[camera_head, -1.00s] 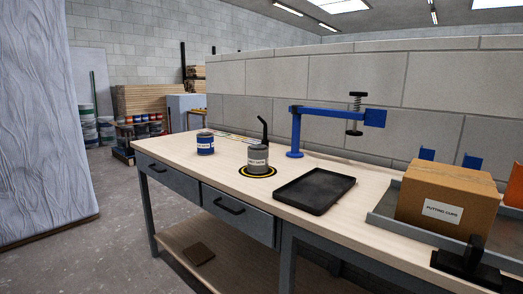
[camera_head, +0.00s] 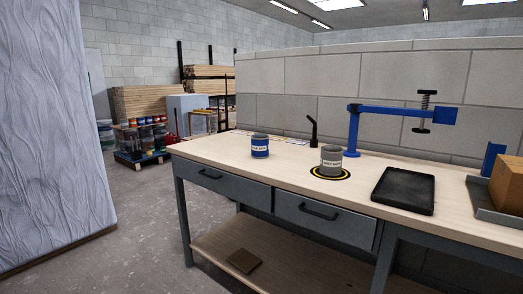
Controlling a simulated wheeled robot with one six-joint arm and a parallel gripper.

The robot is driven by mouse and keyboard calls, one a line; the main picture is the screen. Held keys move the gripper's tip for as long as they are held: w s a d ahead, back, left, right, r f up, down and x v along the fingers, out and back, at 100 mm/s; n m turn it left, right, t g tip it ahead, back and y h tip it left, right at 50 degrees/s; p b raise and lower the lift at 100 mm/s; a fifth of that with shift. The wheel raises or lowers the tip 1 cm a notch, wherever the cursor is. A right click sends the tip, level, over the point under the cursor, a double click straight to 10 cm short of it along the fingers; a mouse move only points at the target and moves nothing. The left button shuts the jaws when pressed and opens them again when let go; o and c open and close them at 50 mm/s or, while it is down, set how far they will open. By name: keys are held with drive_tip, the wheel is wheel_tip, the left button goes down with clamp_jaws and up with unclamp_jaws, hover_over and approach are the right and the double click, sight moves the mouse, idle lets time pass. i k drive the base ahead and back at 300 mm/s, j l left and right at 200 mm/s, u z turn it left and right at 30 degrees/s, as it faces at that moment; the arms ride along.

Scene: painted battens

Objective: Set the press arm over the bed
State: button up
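The blue press arm (camera_head: 395,111) reaches to the right from its upright post (camera_head: 353,130) at the back of the workbench. A screw with a dark pad (camera_head: 424,112) hangs near its free end, above the area behind the black tray. A grey can (camera_head: 331,160) stands on a round black-and-yellow marked spot (camera_head: 346,174) in front of the post. I cannot tell for sure which part is the bed. The arm's end is off to the right of the can, not above it. My gripper is not in view.
A blue-labelled can (camera_head: 260,147) stands on the workbench (camera_head: 225,152) left of the grey can. A black handle (camera_head: 312,131) stands behind. A large pale sheet (camera_head: 40,110) fills the left; floor between is clear.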

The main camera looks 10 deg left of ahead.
sight(441, 115)
drive_tip(key=i+l+z, duration=0.15)
drive_tip(key=i, duration=0.3)
drive_tip(key=i+l+z, duration=0.2)
drive_tip(key=i, duration=0.3)
drive_tip(key=i+l+z, duration=0.15)
drive_tip(key=i, duration=0.3)
